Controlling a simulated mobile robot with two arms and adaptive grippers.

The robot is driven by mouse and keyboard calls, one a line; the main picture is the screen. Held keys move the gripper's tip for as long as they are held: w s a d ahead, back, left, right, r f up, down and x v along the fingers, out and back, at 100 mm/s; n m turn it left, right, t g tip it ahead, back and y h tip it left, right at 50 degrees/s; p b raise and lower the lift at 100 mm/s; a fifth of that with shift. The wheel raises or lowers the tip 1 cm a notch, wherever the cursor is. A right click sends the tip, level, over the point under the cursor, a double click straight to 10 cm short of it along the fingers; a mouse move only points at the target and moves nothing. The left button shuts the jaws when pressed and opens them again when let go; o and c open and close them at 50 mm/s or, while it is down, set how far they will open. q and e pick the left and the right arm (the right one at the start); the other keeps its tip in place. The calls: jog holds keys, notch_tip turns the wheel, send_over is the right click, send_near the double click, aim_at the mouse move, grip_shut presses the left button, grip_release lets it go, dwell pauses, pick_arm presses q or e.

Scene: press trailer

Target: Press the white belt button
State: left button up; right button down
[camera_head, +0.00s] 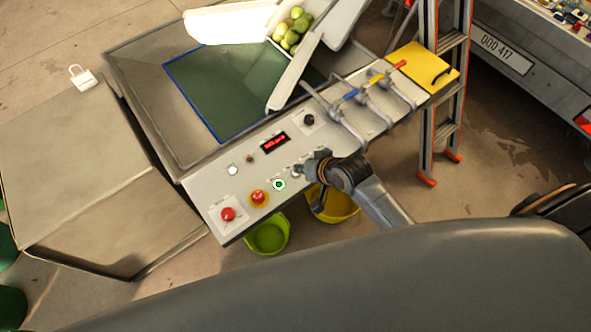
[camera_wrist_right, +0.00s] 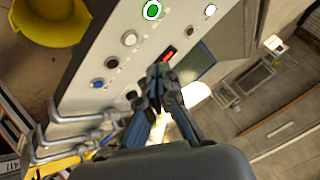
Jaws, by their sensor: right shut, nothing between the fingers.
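The slanted grey control panel (camera_head: 330,141) carries several buttons. A white button (camera_head: 232,170) sits left of a small dark reddish button. Another white button (camera_head: 295,173) is partly hidden beside my right gripper (camera_head: 302,168). In the right wrist view, one white button (camera_wrist_right: 210,10) is at the top and another (camera_wrist_right: 130,38) is left of the fingers. I cannot tell which is the belt button. My right gripper (camera_wrist_right: 160,75) is shut and empty, over the panel near the red display (camera_wrist_right: 168,57). I cannot tell whether it touches the panel. My left gripper is not visible.
Clamp-like metal levers (camera_head: 345,125) stand on the panel's right. A green belt (camera_head: 225,92) lies behind. Green (camera_head: 267,236) and yellow (camera_head: 334,205) bowls are below the front edge.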

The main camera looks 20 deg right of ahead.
jog(key=m+t, duration=0.1)
jog(key=m, duration=0.1)
send_over(298, 174)
jog(key=f, duration=0.1)
jog(key=shift+y, duration=0.3)
jog(key=shift+a, duration=0.1)
notch_tip(298, 174, down, 8)
jog(key=b, duration=0.7)
jog(key=shift+b, duration=0.4)
jog(key=shift+f, duration=0.4)
jog(key=shift+f, duration=0.4)
